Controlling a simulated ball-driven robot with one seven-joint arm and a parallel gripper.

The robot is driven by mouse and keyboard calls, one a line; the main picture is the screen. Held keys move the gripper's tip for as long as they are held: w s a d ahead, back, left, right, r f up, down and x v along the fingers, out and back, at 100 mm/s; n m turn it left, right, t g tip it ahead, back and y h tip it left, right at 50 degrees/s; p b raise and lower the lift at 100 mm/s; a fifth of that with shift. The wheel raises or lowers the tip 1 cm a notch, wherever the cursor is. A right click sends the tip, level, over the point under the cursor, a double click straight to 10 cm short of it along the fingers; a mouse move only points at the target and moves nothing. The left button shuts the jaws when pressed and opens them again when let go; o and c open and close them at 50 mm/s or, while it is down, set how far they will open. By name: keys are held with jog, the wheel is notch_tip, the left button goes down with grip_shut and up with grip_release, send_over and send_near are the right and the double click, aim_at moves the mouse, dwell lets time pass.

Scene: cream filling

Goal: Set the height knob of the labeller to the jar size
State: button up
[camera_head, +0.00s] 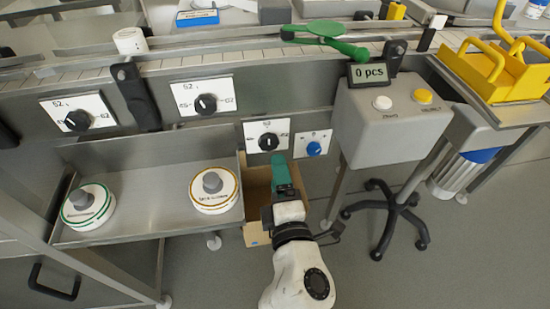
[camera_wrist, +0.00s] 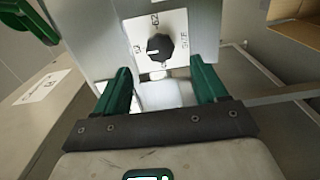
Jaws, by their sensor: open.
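In the head view, my gripper (camera_head: 282,165), with green fingers, is just below a black knob (camera_head: 267,142) on a white plate with size marks. In the wrist view, my gripper (camera_wrist: 162,88) is open and empty. A black knob (camera_wrist: 160,47) on a white plate marked SIZE lies ahead, in line with the gap between the fingers and apart from them. Its pale pointer line points left in that view. The plate's numbers are too small to read surely. Two similar black knobs, upper (camera_head: 206,104) and left (camera_head: 78,120), are on other plates.
A blue knob (camera_head: 313,149) sits just right of the nearest knob plate. A grey counter box (camera_head: 390,125) reading 0 pcs stands further right. A metal tray (camera_head: 150,205) holds two round white lidded things. A cardboard box (camera_head: 257,180) is behind my gripper.

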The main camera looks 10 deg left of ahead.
jog(key=shift+v, duration=1.15)
jog(key=s+d+f+m+g+h, duration=0.3)
jog(key=d+f+m, duration=0.35)
jog(key=d, duration=0.55)
jog(key=s+d+f+m+g+h, duration=0.1)
jog(key=d+f+m+g+h, duration=0.5)
jog(key=d, duration=0.5)
jog(key=s+d+f+m+g+y, duration=0.1)
jog(key=s+d+f+m+g, duration=0.15)
jog(key=s, duration=0.45)
jog(key=s+d+f+m+g+y, duration=0.1)
jog(key=s+d+f+m+g, duration=0.1)
jog(key=s+m, duration=0.35)
jog(key=s+d+f+m+g+y, duration=0.1)
jog(key=s+d+f+g+y, duration=0.15)
jog(key=s, duration=0.55)
notch_tip(320, 180, up, 20)
jog(key=p, duration=2)
jog(key=shift+s+h, duration=0.25)
jog(key=shift+h, duration=0.1)
